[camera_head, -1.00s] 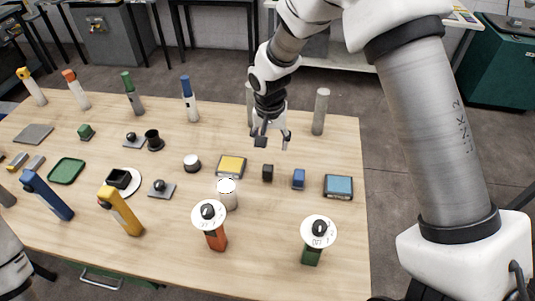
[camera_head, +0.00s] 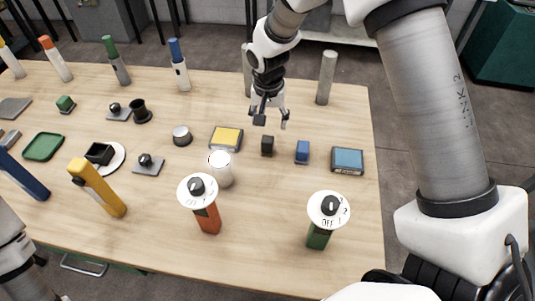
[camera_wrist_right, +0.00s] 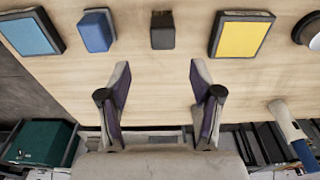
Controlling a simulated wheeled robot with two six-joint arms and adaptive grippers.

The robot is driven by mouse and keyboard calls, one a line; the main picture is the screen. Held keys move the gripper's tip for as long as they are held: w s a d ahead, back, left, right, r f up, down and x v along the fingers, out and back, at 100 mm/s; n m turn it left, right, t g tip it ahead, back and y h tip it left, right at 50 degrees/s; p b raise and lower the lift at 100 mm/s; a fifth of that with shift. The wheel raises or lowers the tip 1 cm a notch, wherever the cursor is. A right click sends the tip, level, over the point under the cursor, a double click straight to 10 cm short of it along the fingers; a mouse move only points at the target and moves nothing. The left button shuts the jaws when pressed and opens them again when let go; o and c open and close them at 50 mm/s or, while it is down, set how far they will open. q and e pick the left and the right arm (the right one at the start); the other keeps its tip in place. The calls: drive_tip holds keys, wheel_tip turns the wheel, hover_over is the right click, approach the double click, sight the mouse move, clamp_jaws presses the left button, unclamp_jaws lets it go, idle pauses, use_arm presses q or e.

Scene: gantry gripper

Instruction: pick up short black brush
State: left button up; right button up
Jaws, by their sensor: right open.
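A small upright black block (camera_head: 267,146), which looks like the short black brush, stands on the wooden table between a yellow-topped pad and a blue block. In the right wrist view the black block (camera_wrist_right: 162,31) is near the top centre, ahead of the fingers and roughly in line with the gap between them. My right gripper (camera_head: 271,118) is open and empty, just beyond the block in the head view, apart from it. Its two fingers (camera_wrist_right: 160,100) show spread wide in the wrist view. My left gripper is out of view; only part of that arm shows at lower left.
The blue block (camera_head: 302,152) and yellow pad (camera_head: 226,139) flank the black block closely. A blue pad (camera_head: 347,160) lies further right. A white cylinder (camera_head: 221,169) and dial-topped orange (camera_head: 207,218) and green (camera_head: 319,236) handles stand nearer. A grey cylinder (camera_head: 326,78) stands behind.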

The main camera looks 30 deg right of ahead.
sight(268, 139)
wheel_tip(268, 139, down, 2)
drive_tip(key=shift+s+p, duration=0.1)
drive_tip(key=shift+p, duration=0.25)
drive_tip(key=f+p, duration=0.1)
drive_tip(key=f, duration=0.4)
drive_tip(key=shift+w+a+f+p, duration=0.15)
drive_tip(key=shift+w+p, duration=0.05)
drive_tip(key=shift+p, duration=0.15)
drive_tip(key=shift+w+f, duration=0.1)
drive_tip(key=shift+f, duration=0.25)
clamp_jaws()
